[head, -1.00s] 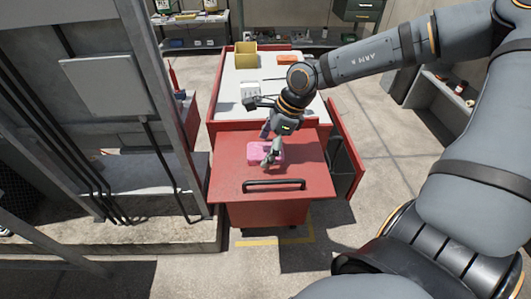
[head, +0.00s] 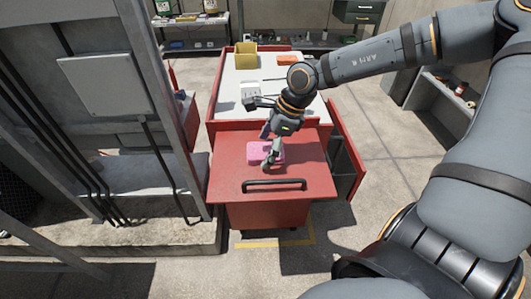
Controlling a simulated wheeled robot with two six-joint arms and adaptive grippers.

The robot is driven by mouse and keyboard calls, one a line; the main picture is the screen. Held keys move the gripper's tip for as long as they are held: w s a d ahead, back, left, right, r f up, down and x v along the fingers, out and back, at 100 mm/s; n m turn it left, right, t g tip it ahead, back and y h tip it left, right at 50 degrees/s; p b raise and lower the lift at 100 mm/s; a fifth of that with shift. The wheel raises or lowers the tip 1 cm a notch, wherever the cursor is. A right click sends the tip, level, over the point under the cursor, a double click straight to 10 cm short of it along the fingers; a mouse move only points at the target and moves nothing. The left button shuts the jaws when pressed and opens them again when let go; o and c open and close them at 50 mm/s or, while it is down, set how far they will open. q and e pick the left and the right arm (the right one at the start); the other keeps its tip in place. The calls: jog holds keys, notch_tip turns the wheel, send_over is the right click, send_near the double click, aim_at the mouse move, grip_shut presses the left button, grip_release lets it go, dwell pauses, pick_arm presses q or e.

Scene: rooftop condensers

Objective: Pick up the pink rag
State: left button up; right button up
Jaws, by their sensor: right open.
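The pink rag (head: 258,150) lies on the red top of a cart, behind its black handle. My right gripper (head: 269,150) reaches down over the rag from the upper right. Its fingers are open, and one fingertip overlaps the rag in the picture and hides part of it. I cannot tell whether the fingers touch the rag. My left gripper is not in view.
The red cart (head: 228,182) has a black handle (head: 274,185) at its front. Behind its raised red edge is a white surface with a yellow bin (head: 245,58) and an orange item (head: 287,60). A grey metal frame (head: 150,90) stands at left.

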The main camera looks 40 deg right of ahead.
aim_at(259, 148)
jog(key=shift+c, duration=0.5)
jog(key=c, duration=1)
jog(key=shift+r+p, duration=0.4)
jog(key=shift+p, duration=0.2)
jog(key=shift+r, duration=0.2)
jog(key=r, duration=0.3)
jog(key=shift+w+d+r, duration=0.1)
jog(key=shift+d+r, duration=0.25)
jog(key=v, duration=0.1)
jog(key=p+v, duration=0.1)
jog(key=shift+d+r+p, duration=0.2)
jog(key=shift+r+p, duration=0.1)
jog(key=d+r+p, duration=0.6)
jog(key=d+p, duration=0.6)
jog(key=p, duration=1)
jog(key=shift+p, duration=0.3)
